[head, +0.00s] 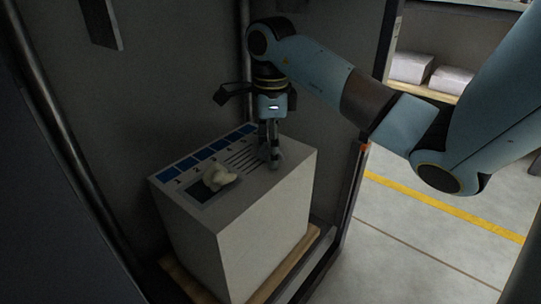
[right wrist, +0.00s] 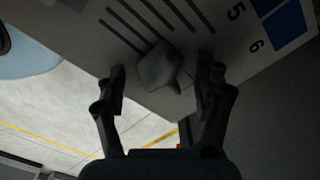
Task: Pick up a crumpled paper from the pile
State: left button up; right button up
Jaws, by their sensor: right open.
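A pale crumpled paper lump (head: 219,177) lies on the dark rectangle on top of a white box (head: 266,226). I cannot tell whether it is one piece or several. My right gripper (head: 271,157) points down over the box top, to the right of that lump, beside the printed dark lines. In the right wrist view, a grey crumpled lump (right wrist: 158,70) shows between the two spread fingers of the right gripper (right wrist: 162,72), near the box edge. There is a gap on each side of it. My left gripper is not in view.
The box stands on a wooden pallet (head: 262,292) between dark walls (head: 165,90). Its top has blue numbered squares (head: 204,155). A dark post (head: 350,210) stands at right. Beyond it are open floor with a yellow line (head: 440,208) and a shelf with white stacks (head: 410,68).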

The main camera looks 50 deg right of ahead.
jog(key=c, duration=0.8)
